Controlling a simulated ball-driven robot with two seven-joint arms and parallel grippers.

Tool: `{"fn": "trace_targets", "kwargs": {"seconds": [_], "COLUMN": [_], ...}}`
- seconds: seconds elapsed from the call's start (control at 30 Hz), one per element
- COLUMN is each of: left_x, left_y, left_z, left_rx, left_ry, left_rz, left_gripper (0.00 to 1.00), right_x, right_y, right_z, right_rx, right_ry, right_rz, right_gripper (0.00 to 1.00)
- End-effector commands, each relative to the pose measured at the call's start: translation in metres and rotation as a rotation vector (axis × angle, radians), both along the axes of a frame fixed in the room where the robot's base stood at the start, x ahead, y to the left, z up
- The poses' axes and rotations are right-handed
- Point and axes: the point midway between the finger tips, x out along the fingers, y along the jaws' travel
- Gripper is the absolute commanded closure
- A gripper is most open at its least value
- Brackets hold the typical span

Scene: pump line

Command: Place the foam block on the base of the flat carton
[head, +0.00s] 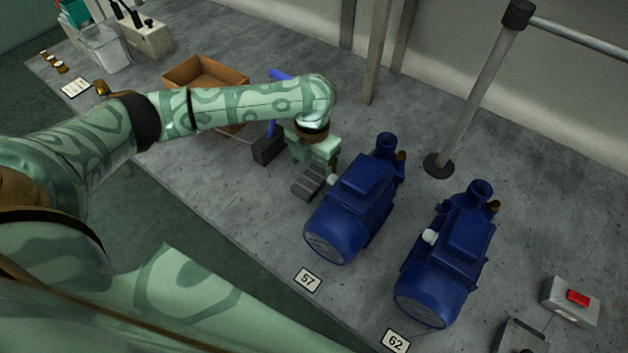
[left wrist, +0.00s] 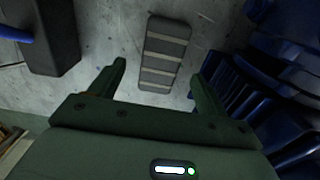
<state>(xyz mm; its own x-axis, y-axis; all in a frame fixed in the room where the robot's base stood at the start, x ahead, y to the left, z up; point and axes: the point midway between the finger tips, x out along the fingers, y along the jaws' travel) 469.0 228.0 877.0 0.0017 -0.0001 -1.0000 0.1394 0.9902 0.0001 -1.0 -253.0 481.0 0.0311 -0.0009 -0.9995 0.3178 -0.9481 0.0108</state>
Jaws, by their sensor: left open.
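A grey block with paler stripes, which I take as the foam block (head: 308,183), lies flat on the grey bench beside the left blue pump. It also shows in the left wrist view (left wrist: 165,52), beyond and between my fingertips. The flat carton (head: 205,75) is an open brown tray further back on the bench; my left forearm hides its front part. My left gripper (head: 322,166) is open and empty, pointing down near the block; its two fingers show in the left wrist view (left wrist: 158,78), apart from the block. My right gripper is out of view.
Blue pumps, one behind plate 57 (head: 352,210) and one behind plate 62 (head: 445,262), stand right of the block. A black block with a blue rod (head: 268,148) lies left of it. A grey post (head: 475,95) stands behind. A red-switch box (head: 572,300) sits at right.

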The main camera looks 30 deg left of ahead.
Motion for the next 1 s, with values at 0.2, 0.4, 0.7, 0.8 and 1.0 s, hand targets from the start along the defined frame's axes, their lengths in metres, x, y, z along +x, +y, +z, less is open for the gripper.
{"fn": "trace_targets", "kwargs": {"seconds": [0.2, 0.4, 0.7, 0.8, 1.0], "left_x": [0.0, 0.0, 0.0, 0.0, 0.0], "left_y": [-0.001, -0.001, -0.001, -0.001, -0.001], "left_z": [-0.037, -0.034, -0.034, -0.035, -0.026], "left_rx": [0.001, 0.001, 0.001, 0.001, 0.001], "left_ry": [0.002, 0.0, 0.0, 0.001, -0.001], "left_rz": [0.0, -0.001, -0.001, -0.001, -0.001], "left_gripper": [0.24, 0.24, 0.75, 0.75, 0.75], "right_x": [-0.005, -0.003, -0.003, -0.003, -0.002], "right_y": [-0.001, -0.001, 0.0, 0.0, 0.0], "right_z": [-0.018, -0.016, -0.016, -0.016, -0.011], "right_rx": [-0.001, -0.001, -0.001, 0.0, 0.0], "right_ry": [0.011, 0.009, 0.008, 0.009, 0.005], "right_rz": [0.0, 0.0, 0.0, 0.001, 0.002], "right_gripper": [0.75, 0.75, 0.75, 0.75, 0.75]}}
